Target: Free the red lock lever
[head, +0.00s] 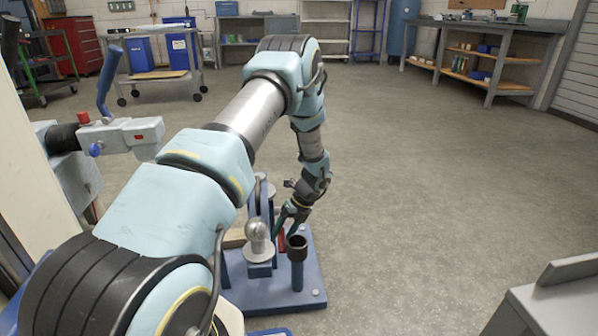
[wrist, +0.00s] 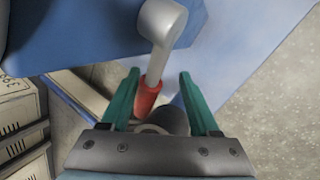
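The red lock lever (wrist: 148,97) shows in the wrist view as a red sleeve on a light grey arm (wrist: 160,50) that comes from a blue part of the frame. My gripper (wrist: 158,75) is open, with its two green fingers either side of the red sleeve. The sleeve is closer to the left finger, and I cannot tell whether they touch. In the head view my gripper (head: 288,226) points down over the blue trailer frame (head: 262,293). Only a bit of the red lever (head: 281,241) shows there, beside the fingers.
A grey ball hitch (head: 258,236) and a blue post with a dark open top (head: 297,248) stand close to the gripper. A grey unit with a blue handle (head: 130,133) is at the left. A grey bench corner (head: 550,305) is at lower right. The floor right of the frame is clear.

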